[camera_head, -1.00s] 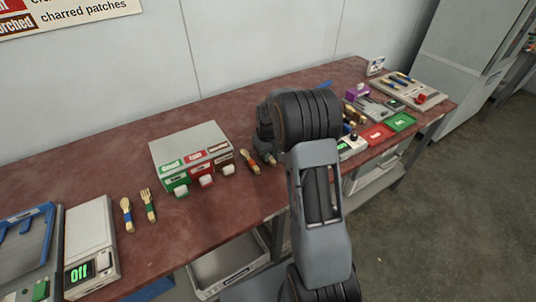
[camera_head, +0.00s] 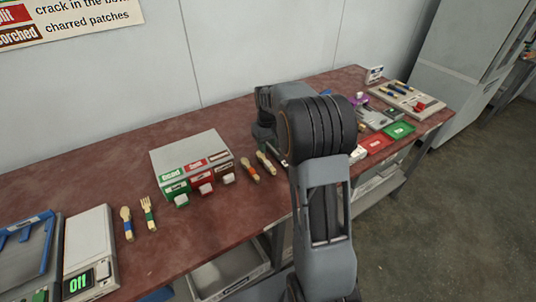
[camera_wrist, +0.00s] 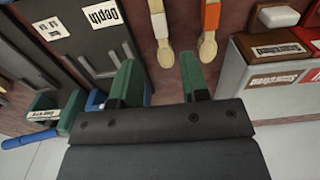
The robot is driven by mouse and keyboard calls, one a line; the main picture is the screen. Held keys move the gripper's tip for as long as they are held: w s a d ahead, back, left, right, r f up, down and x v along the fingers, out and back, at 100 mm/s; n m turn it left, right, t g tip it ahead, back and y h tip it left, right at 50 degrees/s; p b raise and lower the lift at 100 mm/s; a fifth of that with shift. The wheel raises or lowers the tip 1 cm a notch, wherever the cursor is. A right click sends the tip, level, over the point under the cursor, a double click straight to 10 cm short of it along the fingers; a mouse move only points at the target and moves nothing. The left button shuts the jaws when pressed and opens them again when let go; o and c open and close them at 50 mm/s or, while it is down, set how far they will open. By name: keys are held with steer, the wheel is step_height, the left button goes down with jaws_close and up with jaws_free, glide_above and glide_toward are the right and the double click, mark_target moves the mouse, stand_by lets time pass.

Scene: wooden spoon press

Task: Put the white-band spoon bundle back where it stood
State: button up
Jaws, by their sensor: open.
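The white-band spoon bundle (camera_head: 266,162) lies on the table, just right of the orange-band bundle (camera_head: 250,169), in the head view. In the wrist view the white-band bundle (camera_wrist: 159,24) points its bowl end toward my gripper (camera_wrist: 158,68), with the orange-band bundle (camera_wrist: 210,32) to its right. My gripper is open, its green fingers apart with nothing held between them. The bowl end lies just beyond the gap between the fingertips. In the head view my arm hides most of the gripper.
A grey box with green, red and brown labels (camera_head: 190,148) stands left of the bundles. Blue-band (camera_head: 127,224) and green-band (camera_head: 148,213) bundles lie further left, near a scale (camera_head: 92,245). A dark panel labelled Depth (camera_wrist: 85,40) is close left of my fingers.

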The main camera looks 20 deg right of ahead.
steer(key=s+a+r+t, duration=0.1)
steer(key=s+a+r, duration=0.5)
steer(key=s+r, duration=0.25)
steer(key=s+a+f+t, duration=0.1)
steer(key=s+a, duration=0.1)
steer(key=s, duration=0.4)
steer(key=s+a+f+m+t, duration=0.1)
steer(key=s+a+f, duration=0.1)
steer(key=s, duration=0.5)
steer(key=shift+s+a, duration=0.25)
steer(key=shift+a, duration=0.2)
